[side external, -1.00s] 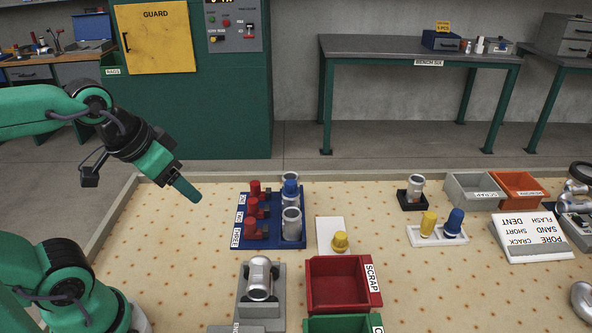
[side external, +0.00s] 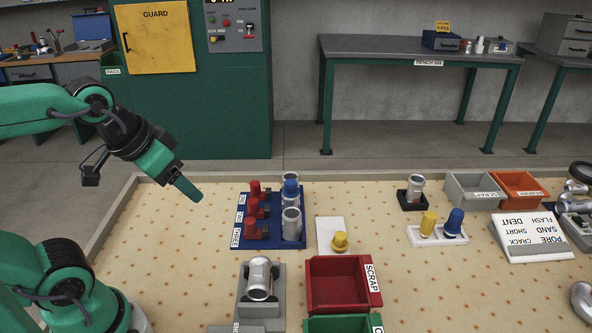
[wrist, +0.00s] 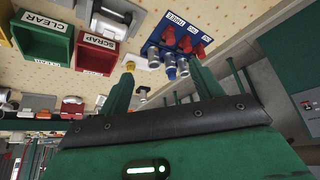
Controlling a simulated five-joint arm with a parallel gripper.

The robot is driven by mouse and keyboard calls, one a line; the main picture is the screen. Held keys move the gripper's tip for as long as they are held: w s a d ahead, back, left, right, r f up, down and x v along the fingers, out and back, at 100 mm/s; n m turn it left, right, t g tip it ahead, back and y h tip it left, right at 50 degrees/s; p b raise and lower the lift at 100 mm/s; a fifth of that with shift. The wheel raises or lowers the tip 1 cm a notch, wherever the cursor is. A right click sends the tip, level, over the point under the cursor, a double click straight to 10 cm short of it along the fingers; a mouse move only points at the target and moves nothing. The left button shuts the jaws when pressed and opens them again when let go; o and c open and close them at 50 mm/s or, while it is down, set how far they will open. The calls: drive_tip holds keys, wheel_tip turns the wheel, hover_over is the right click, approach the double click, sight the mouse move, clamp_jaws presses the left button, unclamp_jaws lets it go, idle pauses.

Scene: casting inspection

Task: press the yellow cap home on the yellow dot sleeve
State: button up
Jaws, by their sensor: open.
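A short yellow cap (side external: 340,241) stands on a white plate (side external: 331,225) right of the blue rack; the cap also shows in the wrist view (wrist: 154,62). A taller yellow piece (side external: 428,224) stands beside a blue one on a white tray. Open grey sleeves (side external: 291,224) stand on the blue rack, the middle one with a blue top. Another sleeve (side external: 413,188) sits on a black stand. I cannot make out a yellow dot on any sleeve. My gripper (side external: 194,197) is high left of the rack, empty; its fingers are apart in the wrist view.
The blue rack (side external: 243,241) also holds several red pieces. A red SCRAP bin (side external: 337,283), a green bin and a grey fixture (side external: 245,306) with a metal part stand in front. Grey and orange bins (side external: 518,190) stand at the right. The mat left of the rack is clear.

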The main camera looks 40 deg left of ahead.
drive_tip(key=w, duration=0.1)
drive_tip(key=n+g, duration=0.5)
drive_tip(key=n, duration=0.1)
hover_over(341, 235)
wheel_tip(341, 235, down, 14)
drive_tip(key=shift+s+a+f, duration=0.1)
drive_tip(key=shift+s, duration=0.05)
drive_tip(key=shift+d+f+g, duration=0.25)
drive_tip(key=shift+f+g, duration=0.05)
drive_tip(key=shift+f, duration=0.15)
drive_tip(key=shift+a+f, duration=0.15)
drive_tip(key=shift+f, duration=3.7)
